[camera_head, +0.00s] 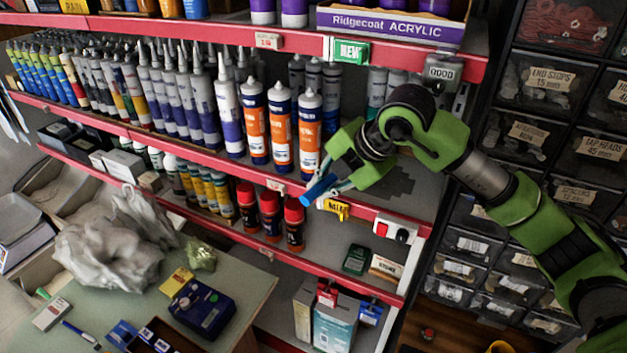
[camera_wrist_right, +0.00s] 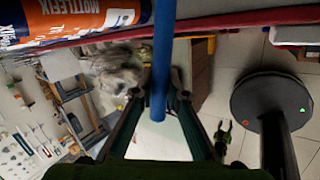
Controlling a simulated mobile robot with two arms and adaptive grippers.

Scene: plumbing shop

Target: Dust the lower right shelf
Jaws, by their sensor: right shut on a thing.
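My right gripper (camera_head: 325,183) reaches in from the right in front of the shelf unit and is shut on a blue rod-like handle (camera_head: 318,190). In the right wrist view the blue handle (camera_wrist_right: 163,50) stands between my fingers (camera_wrist_right: 160,97). Any dusting end is out of sight. The gripper is at the front edge of the middle shelf (camera_head: 400,200), right of the orange cartridges. The lower right shelf (camera_head: 325,252) below it holds red-capped cans (camera_head: 270,213), a dark green box (camera_head: 357,259) and a labelled block (camera_head: 384,267).
Several orange cartridges (camera_head: 283,125) stand close left of my right gripper. A red-and-white switch box (camera_head: 396,230) and yellow tag (camera_head: 336,209) sit on the red edge. Drawer cabinets (camera_head: 540,130) stand right. A table (camera_head: 235,290) with a grey bag (camera_head: 110,245) stands at front left.

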